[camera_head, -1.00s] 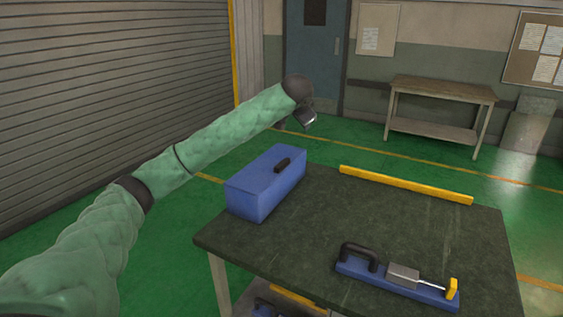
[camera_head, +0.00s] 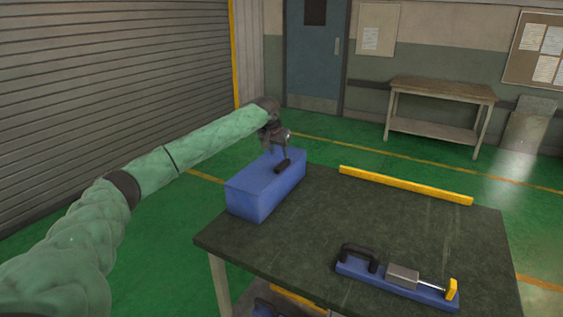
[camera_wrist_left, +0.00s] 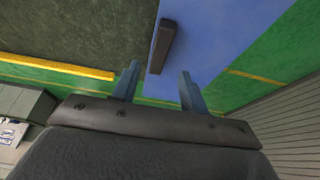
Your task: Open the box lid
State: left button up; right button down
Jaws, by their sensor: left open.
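The blue box (camera_head: 262,186) stands at the left end of the dark table, its lid closed. A black handle (camera_head: 283,166) sits on top of the lid near the right edge. My left gripper (camera_head: 280,151) is above the far part of the lid, beside the handle. In the left wrist view the gripper (camera_wrist_left: 158,82) is open and empty, with the black handle (camera_wrist_left: 162,46) ahead of and between its two fingers, apart from them. The blue lid (camera_wrist_left: 215,35) fills the upper middle of that view. My right gripper is not in view.
The table (camera_head: 340,215) carries a yellow bar (camera_head: 405,185) along its far edge and a blue tool with a black handle (camera_head: 395,276) at the front right. The middle is clear. A shutter wall (camera_head: 110,90) is on the left; a wooden bench (camera_head: 440,92) stands behind.

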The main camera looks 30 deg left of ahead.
aim_at(282, 163)
pick_arm(q)
jog(key=p+x, duration=0.1)
jog(key=x, duration=0.3)
jog(key=shift+w+f, duration=0.1)
jog(key=shift+f, duration=0.2)
jog(key=shift+w+f, duration=0.25)
jog(key=shift+f, duration=0.4)
jog(key=shift+c, duration=0.6)
jog(key=c, duration=0.8)
grip_shut()
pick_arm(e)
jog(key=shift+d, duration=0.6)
